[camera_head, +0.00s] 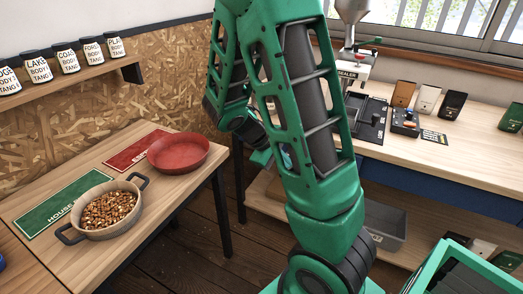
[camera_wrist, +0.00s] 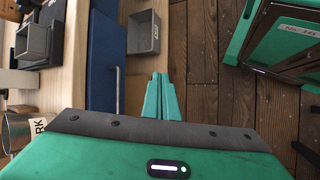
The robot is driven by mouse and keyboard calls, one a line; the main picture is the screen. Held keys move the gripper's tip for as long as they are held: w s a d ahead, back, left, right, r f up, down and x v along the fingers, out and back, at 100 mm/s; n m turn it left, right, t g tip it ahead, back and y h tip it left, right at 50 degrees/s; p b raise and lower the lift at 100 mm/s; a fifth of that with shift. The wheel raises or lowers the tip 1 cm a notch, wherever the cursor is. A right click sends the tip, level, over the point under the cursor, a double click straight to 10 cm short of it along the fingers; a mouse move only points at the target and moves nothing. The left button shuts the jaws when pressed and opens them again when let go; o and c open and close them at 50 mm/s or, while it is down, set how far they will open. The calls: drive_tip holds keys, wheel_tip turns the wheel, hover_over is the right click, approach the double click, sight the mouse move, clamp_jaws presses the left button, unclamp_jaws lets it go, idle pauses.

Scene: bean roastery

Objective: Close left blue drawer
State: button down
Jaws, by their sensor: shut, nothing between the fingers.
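In the wrist view a blue drawer front (camera_wrist: 104,62) with a pale bar handle (camera_wrist: 117,92) lies along the wooden counter edge. I cannot tell how far it is pulled out. In the head view a blue front (camera_head: 440,190) shows under the right counter; its left part is hidden behind my green arm. My gripper (camera_wrist: 161,78) has its teal fingers together and empty. In the wrist view they appear to the right of the handle, over the lower shelf edge and floor, with a visible gap to the handle.
A grey bin (camera_wrist: 143,38) sits on the lower shelf (camera_wrist: 135,92) past my fingertips. A green-framed cart (camera_head: 465,268) stands at the right. The left table holds a pot of beans (camera_head: 105,212) and a red pan (camera_head: 178,152). Dark wooden floor (camera_wrist: 210,70) is clear between.

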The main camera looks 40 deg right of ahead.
drive_tip(key=w+a+f+n+t+h, duration=0.2)
drive_tip(key=w+f+n+t+h, duration=0.3)
drive_tip(key=w+n, duration=0.5)
drive_tip(key=w+a+f+n+t+h, duration=0.1)
drive_tip(key=w+f+n+t+h, duration=0.45)
drive_tip(key=w+n, duration=0.45)
drive_tip(key=x, duration=1.3)
drive_tip(key=shift+d+f+n+y, duration=0.25)
drive_tip(key=shift+f+n+y, duration=0.15)
drive_tip(key=shift+f, duration=0.1)
drive_tip(key=shift+s, duration=0.1)
